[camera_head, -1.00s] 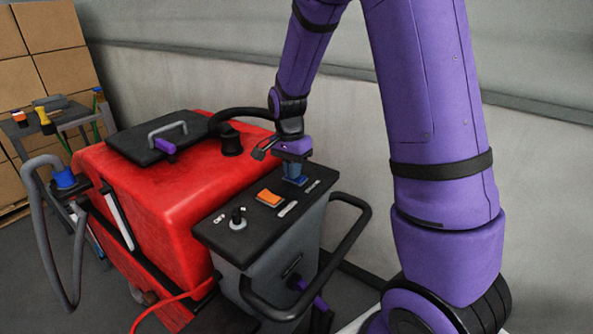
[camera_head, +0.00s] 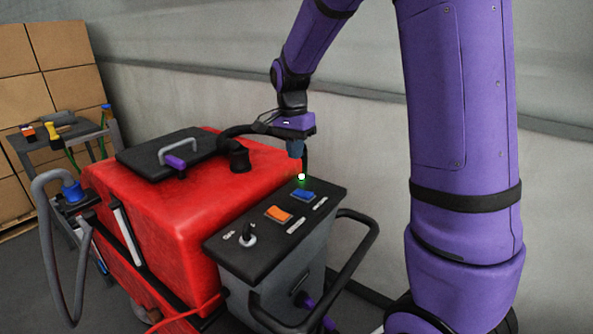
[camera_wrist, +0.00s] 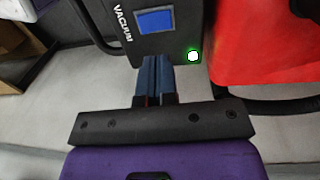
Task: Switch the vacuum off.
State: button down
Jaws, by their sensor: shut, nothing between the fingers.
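The vacuum switch is a blue rocker (camera_head: 303,195) on the dark control panel (camera_head: 262,254) of the red machine. In the wrist view the blue rocker (camera_wrist: 155,22) sits beside the word VACUUM. A small white-green lit spot (camera_head: 301,177) shows beside the rocker, and also in the wrist view (camera_wrist: 194,56). My gripper (camera_head: 296,154) is shut and empty, held above the panel's far end, apart from the rocker. In the wrist view its fingertips (camera_wrist: 153,60) are together, just short of the rocker in the picture. I cannot tell which way the rocker is tipped.
An orange rocker (camera_head: 278,214) and a knob (camera_head: 247,236) share the panel. The red tank (camera_head: 160,210) and a black hose (camera_head: 240,130) lie left of my gripper. A black handle bar (camera_head: 350,270) runs along the right. A wall stands behind.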

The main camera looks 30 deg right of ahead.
aim_at(307, 193)
jog(key=shift+w+r, duration=0.15)
jog(key=shift+r, duration=0.85)
jog(key=shift+w+r, duration=0.1)
jog(key=shift+r, duration=0.85)
jog(key=shift+s+d+g, duration=0.3)
jog(key=shift+s+d, duration=0.25)
jog(key=shift+d, duration=0.05)
jog(key=f, duration=0.4)
jog(key=s+f, duration=0.1)
jog(key=f, duration=0.8)
jog(key=shift+s+d+f, duration=0.35)
jog(key=shift+s+f, duration=0.05)
